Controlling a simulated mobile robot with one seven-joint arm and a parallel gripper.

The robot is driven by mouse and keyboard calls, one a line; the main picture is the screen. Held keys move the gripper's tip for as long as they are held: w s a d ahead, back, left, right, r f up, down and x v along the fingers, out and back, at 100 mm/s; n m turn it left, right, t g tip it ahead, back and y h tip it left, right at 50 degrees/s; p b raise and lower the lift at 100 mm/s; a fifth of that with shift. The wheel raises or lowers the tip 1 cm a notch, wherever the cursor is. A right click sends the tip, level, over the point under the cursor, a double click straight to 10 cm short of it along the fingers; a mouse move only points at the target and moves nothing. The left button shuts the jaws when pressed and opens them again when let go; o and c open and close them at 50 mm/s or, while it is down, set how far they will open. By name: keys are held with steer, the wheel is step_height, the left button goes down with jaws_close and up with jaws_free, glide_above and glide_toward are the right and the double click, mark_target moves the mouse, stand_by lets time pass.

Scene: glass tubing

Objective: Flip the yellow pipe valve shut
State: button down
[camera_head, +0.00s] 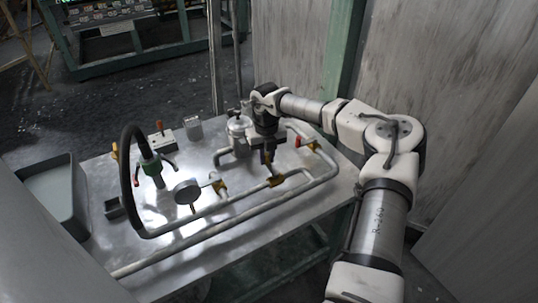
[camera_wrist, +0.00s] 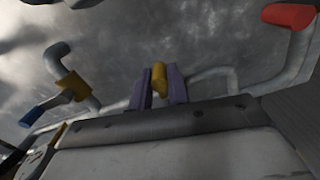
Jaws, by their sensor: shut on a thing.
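The yellow pipe valve shows in the head view as a yellow fitting (camera_head: 276,181) on the white pipe, right of the table's middle. My gripper (camera_head: 267,159) points down just above it. In the wrist view the valve's yellow handle (camera_wrist: 159,72) sits between the two purple fingers of my gripper (camera_wrist: 160,86), which is shut on it. The handle's rounded end sticks out past the fingers. The handle's lower part and its joint with the pipe are hidden, so its exact angle is hard to tell.
A red-handled valve (camera_head: 308,144) stands to the right; its red end also shows in the wrist view (camera_wrist: 289,15). A grey bin (camera_head: 52,182) is at the far left.

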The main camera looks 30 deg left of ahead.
steer(key=c, duration=1.3)
jaws_free()
steer(key=shift+c, duration=0.2)
step_height(320, 180, up, 14)
steer(key=b, duration=0.1)
